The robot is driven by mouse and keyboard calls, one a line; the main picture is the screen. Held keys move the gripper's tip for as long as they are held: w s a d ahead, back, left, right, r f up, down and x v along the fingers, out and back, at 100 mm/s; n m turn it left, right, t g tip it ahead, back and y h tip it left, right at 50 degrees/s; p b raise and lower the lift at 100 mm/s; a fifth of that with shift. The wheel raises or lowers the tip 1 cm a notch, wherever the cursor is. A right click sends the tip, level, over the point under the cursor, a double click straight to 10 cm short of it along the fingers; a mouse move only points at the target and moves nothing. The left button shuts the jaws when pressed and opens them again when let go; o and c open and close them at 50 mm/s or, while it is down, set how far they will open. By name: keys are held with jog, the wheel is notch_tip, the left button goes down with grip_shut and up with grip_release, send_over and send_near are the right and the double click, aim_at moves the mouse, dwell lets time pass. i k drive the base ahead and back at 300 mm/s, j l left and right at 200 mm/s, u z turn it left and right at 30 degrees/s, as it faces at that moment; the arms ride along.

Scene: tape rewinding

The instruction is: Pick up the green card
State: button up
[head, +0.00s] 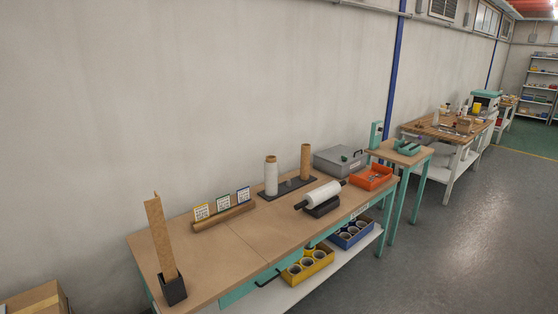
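Three small white printed cards with coloured borders stand upright in a row in a wooden holder (226,218) near the wall side of the workbench. The left card (201,212) has a yellow border. The middle card (223,202) and the right card (243,194) have darker bluish or greenish borders; they are too small for me to tell surely which is the green card. My gripper is not in view.
The workbench (215,261) has clear room before the holder. A tall brown strip in a black box (174,290) stands front left. Rolls on a black base (287,188), a white roller (323,194), a grey case (341,160) and an orange tray (371,178) lie right.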

aim_at(223, 205)
jog(key=i+j+z, duration=0.1)
jog(key=i+z, duration=0.25)
jog(key=i, duration=1.65)
jog(key=i+j+u, duration=0.1)
jog(key=i+u, duration=0.15)
jog(key=u, duration=0.2)
jog(key=i+u, duration=0.25)
jog(key=u, duration=0.2)
jog(key=i+l+u, duration=0.1)
jog(key=i+u, duration=0.15)
jog(key=u, duration=0.15)
jog(key=i+l+u, duration=0.15)
jog(key=u, duration=0.3)
jog(key=i, duration=0.1)
